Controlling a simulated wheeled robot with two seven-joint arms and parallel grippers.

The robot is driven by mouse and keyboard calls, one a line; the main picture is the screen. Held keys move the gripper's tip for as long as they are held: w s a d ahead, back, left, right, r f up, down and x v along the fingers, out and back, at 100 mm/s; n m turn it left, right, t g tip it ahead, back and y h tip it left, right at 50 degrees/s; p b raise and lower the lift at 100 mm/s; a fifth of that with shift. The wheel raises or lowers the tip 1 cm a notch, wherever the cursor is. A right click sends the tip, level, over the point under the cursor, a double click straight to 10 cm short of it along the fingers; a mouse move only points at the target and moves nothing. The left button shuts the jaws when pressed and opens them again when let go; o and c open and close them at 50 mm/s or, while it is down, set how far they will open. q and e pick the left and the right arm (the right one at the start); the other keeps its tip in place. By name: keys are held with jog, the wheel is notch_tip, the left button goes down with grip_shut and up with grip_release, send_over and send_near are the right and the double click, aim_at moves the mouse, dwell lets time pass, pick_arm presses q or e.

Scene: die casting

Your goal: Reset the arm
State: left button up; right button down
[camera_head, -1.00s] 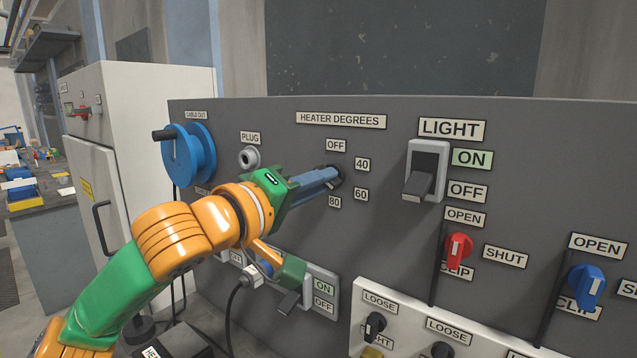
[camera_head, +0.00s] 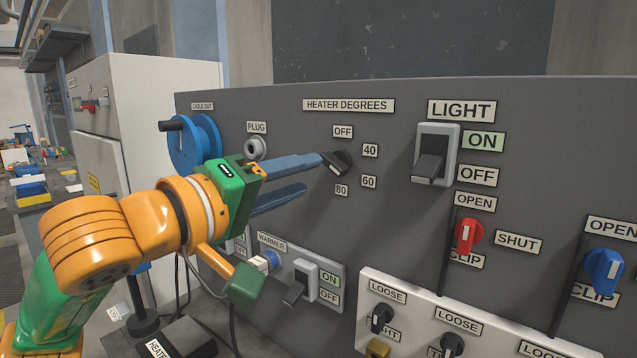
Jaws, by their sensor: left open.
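My left arm, orange and green, comes in from the left. My left gripper (camera_head: 312,176) has two blue fingers spread apart with nothing between them. The upper fingertip is close beside the black heater degrees knob (camera_head: 337,163); I cannot tell whether it touches. The lower finger is below and left of the knob. The knob sits among the labels OFF, 40, 60 and 80, and its pointer direction is hard to tell. My right gripper does not show.
The grey panel (camera_head: 400,220) carries a blue cable reel (camera_head: 194,142), a plug socket (camera_head: 256,148), a light switch (camera_head: 431,160), a warmer switch (camera_head: 296,291), a red knob (camera_head: 467,236) and a blue knob (camera_head: 603,270). A white cabinet (camera_head: 150,95) stands at left.

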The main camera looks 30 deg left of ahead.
pick_arm(q)
jog(key=shift+s, duration=0.5)
jog(key=shift+w, duration=0.1)
